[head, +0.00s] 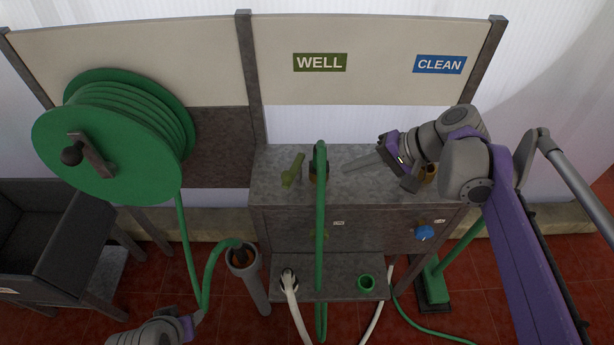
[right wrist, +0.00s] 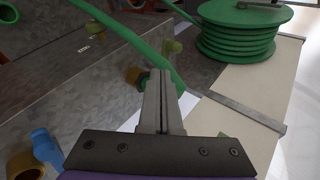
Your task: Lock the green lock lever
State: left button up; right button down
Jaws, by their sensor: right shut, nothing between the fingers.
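An olive-green lever (head: 292,170) stands tilted on top of the grey cabinet, just left of a brass fitting (head: 312,172) where the green hose (head: 320,215) comes over the edge. The lever also shows in the right wrist view (right wrist: 172,47), beyond the hose. My right gripper (head: 347,168) is shut and empty, its fingers pointing left over the cabinet top. Its tips are right of the hose and apart from the lever in the head view. In the right wrist view the fingers (right wrist: 160,75) overlap the hose. My left arm shows at the bottom left; its fingers are unclear.
The grey cabinet (head: 375,230) carries a blue knob (head: 424,232) and an olive knob (head: 318,235) partly behind the hose. A second brass fitting (head: 430,172) is beside my right wrist. A green hose reel (head: 110,140) hangs left. WELL (head: 320,62) and CLEAN (head: 440,64) signs are above.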

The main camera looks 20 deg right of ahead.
send_near(291, 179)
notch_tip(291, 179, down, 3)
jog(key=w+a, duration=0.1)
jog(key=w+a+f, duration=0.1)
jog(key=shift+a+b, duration=0.3)
jog(key=shift+w+a, duration=0.3)
jog(key=shift+a, duration=0.1)
jog(key=shift+a, duration=0.1)
